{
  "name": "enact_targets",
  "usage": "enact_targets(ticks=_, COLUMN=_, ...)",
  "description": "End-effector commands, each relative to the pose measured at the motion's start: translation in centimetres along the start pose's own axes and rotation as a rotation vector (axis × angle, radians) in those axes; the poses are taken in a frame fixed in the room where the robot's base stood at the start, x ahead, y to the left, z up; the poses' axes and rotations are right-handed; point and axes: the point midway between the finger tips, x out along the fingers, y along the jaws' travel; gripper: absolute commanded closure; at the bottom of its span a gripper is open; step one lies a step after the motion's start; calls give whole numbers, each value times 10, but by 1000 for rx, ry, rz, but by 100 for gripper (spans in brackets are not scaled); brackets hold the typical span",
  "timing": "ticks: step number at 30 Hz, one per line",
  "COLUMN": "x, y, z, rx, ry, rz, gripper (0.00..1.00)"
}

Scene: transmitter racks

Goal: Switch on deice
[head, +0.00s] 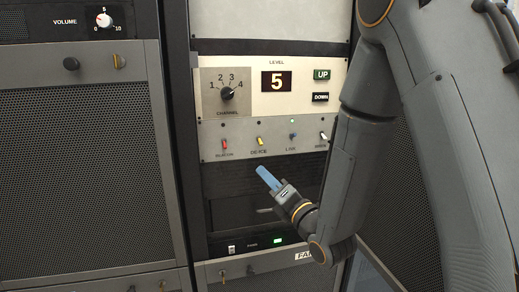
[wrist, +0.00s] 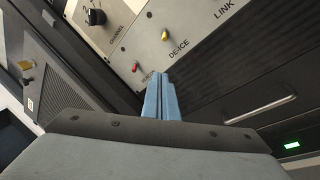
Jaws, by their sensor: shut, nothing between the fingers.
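The de-ice switch is a small yellow toggle (head: 260,141) above the DE-ICE label on a grey switch panel (head: 240,150). It also shows in the wrist view (wrist: 164,36). I cannot tell clearly whether its lever points up or down. No lit lamp shows above it. My gripper (head: 264,172), with blue fingers, is shut and empty. In the head view its tips are a little below the yellow toggle. In the wrist view its tips (wrist: 160,78) lie below the toggle, near the panel's lower edge, apart from the toggle.
A red toggle (head: 225,144) is left of the yellow one. The LINK toggle (head: 292,140), with a lit green lamp above it, and a white-tipped toggle (head: 323,137) are to the right. Above are a channel knob (head: 227,93) and a display reading 5 (head: 277,82). A drawer handle (wrist: 260,110) sits below.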

Motion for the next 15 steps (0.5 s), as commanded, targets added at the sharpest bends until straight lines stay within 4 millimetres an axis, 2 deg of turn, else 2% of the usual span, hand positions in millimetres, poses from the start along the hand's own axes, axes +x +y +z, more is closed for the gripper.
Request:
enact_targets(ticks=8, x=5, y=0, z=0, rx=2, ry=1, rz=0, gripper=100)
enact_targets(ticks=11, x=16, y=1, z=0, rx=2, ry=1, rz=0, gripper=100)
enact_targets(ticks=15, x=40, y=2, z=0, rx=3, ry=1, rz=1, gripper=100)
